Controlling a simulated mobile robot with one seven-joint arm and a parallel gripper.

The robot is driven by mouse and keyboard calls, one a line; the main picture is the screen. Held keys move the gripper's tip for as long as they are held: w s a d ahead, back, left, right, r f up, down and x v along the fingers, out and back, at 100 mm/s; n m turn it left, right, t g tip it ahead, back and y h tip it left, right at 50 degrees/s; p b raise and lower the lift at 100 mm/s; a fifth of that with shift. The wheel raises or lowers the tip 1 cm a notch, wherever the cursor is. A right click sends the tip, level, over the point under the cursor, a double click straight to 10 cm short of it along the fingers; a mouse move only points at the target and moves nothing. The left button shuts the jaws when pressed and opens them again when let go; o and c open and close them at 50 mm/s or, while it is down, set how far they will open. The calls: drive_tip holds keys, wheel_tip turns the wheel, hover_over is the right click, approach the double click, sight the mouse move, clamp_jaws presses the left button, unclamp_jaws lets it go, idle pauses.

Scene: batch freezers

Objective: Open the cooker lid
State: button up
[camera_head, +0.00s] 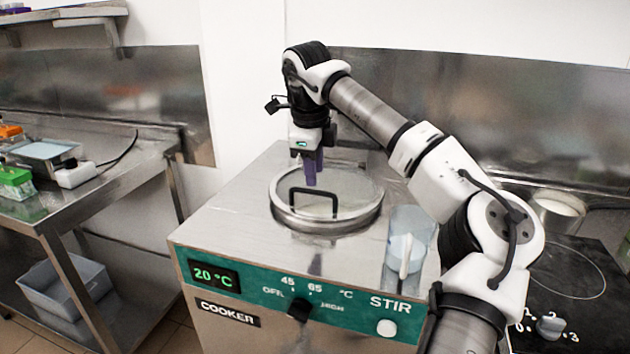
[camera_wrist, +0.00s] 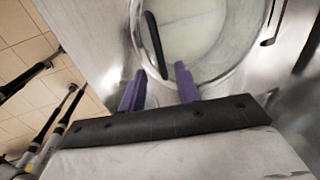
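The cooker (camera_head: 240,220) stands in the middle of the head view, with a green front panel and a "COOKER" label. Its round glass lid (camera_head: 345,195) with a metal rim is closed on top. The lid has a black bar handle (camera_head: 313,195). My gripper (camera_head: 311,180) points down above the back left part of the lid, close to the handle. In the wrist view its two purple fingers (camera_wrist: 160,85) are spread apart and empty. The black handle (camera_wrist: 153,45) shows beyond the gap between them. Contact with the handle cannot be told.
A clear jug (camera_head: 408,240) stands on the cooker top, right of the lid, under my arm. A black hob (camera_head: 575,290) with a metal pot (camera_head: 558,208) is at the right. A steel table (camera_head: 120,180) with a tray and green box is at the left.

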sight(316, 191)
drive_tip(key=shift+w+f, duration=0.2)
drive_tip(key=shift+f, duration=0.85)
drive_tip(key=shift+w+f, duration=0.2)
drive_tip(key=shift+f, duration=0.85)
drive_tip(key=shift+c, duration=0.3)
clamp_jaws()
